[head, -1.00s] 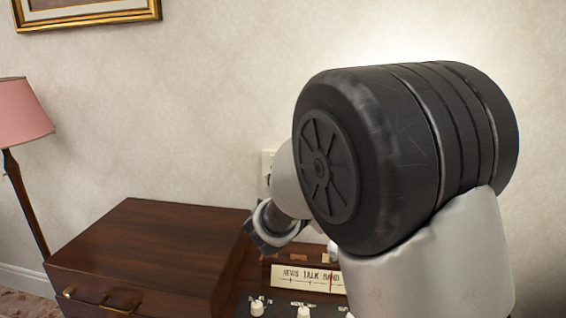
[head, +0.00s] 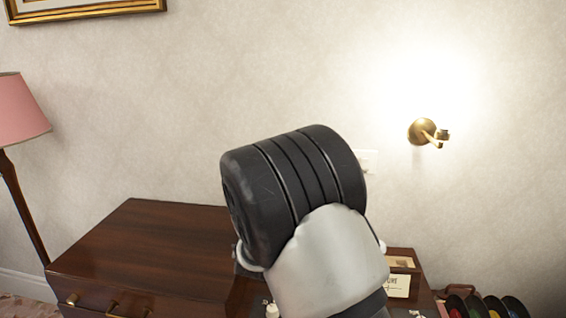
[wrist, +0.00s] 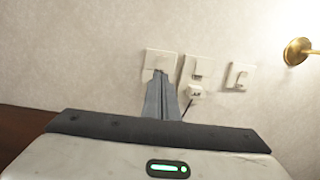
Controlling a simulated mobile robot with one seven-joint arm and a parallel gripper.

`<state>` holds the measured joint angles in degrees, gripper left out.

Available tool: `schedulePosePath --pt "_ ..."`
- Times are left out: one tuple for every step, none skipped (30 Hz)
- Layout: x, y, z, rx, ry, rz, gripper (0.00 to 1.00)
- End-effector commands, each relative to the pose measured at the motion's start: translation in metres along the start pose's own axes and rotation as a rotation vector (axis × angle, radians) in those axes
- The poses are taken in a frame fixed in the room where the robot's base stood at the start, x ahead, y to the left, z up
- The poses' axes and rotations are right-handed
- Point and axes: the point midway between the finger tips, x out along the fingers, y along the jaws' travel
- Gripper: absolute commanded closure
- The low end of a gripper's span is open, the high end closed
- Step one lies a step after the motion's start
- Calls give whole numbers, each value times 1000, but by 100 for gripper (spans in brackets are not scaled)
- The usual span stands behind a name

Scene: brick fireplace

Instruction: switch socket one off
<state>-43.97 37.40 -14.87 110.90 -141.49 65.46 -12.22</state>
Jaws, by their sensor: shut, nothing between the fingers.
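Three white plates are on the wall in the wrist view: a left plate (wrist: 158,58), a middle socket (wrist: 204,66) with a white plug (wrist: 195,91) and cord below it, and a right plate (wrist: 245,70). I cannot tell from markings which is socket one. My gripper (wrist: 160,77) is shut and empty; its fingertips overlap the lower middle of the left plate. Whether they touch it I cannot tell. The tips hide part of its face, so its switch position is unclear. In the head view, my arm hides the gripper and most of the plates; one white plate (head: 368,161) shows.
A dark wooden cabinet (head: 140,240) stands against the wall at left. A radio (head: 398,285) is partly hidden behind my arm. A lit brass wall lamp (head: 424,131) is right of the plates. Records (head: 485,306) stand at lower right; a pink floor lamp (head: 20,115) is far left.

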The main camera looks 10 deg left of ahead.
Motion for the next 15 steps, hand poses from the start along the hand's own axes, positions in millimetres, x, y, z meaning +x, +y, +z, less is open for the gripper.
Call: schedulePosePath --pt "4 -1 -1 0 -1 -1 100" --pt "8 -1 -1 0 -1 -2 100" --pt "13 -1 -1 0 -1 -2 100" --pt "18 -2 -1 0 -3 -3 100" --pt "24 -2 -1 -1 -2 -3 100" --pt "31 -2 -1 -1 -3 -3 100" --pt "38 -1 -1 -1 -3 -3 100" --pt "44 -2 -2 -1 -2 -3 100" --pt "53 -2 -1 -1 -2 -3 100" --pt "60 -2 -1 0 -3 -4 100" --pt "66 -1 -2 0 -2 -3 100" --pt "75 -2 -1 1 -3 -3 100" --pt "82 -2 -2 1 -2 -3 100" --pt "88 -2 -2 0 -2 -4 100" --pt "96 -2 -1 0 -2 -3 100"
